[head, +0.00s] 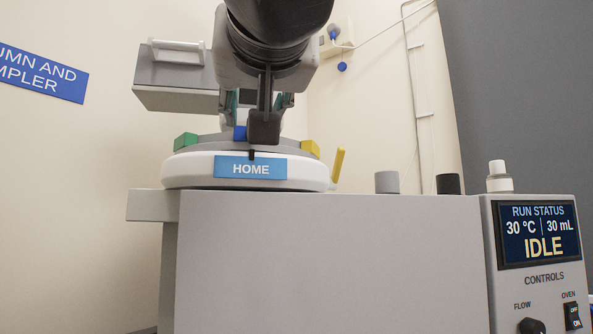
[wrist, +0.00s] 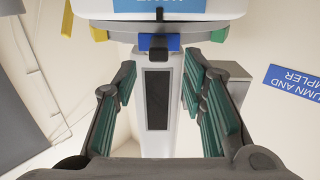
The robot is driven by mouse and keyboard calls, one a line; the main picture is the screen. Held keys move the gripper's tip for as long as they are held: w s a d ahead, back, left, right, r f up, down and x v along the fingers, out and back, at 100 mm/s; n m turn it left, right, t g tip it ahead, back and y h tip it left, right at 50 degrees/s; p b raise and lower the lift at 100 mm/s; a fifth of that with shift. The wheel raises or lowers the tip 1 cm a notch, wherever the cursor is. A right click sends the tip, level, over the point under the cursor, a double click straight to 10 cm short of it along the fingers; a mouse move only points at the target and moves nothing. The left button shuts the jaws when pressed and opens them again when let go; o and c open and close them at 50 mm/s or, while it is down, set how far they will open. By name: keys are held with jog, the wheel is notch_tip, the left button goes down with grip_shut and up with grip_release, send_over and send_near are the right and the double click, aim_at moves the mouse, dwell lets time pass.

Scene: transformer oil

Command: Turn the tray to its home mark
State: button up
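The round grey tray (head: 205,141) sits on a white base (head: 195,170) with a blue HOME label (head: 268,170). A short black mark (head: 251,155) stands at the label's top edge. The tray's rim carries a green block (head: 185,142), a blue block (head: 239,133) and a yellow block (head: 311,149). The blue block, partly covered in the head view, lines up roughly with the black mark in the wrist view (wrist: 160,15). My gripper (wrist: 160,62) is open above the tray, its teal pads spread apart. The blue block (wrist: 174,42) shows just beyond the fingertips, apparently not gripped.
A yellow lever (head: 339,163) sticks up right of the base. On the cabinet top (head: 330,200) stand a grey cap (head: 387,182), a black cap (head: 447,184) and a small bottle (head: 498,178). The display (head: 538,234) reads IDLE. A grey box (head: 175,75) is behind my arm.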

jog(key=shift+v, duration=2.6)
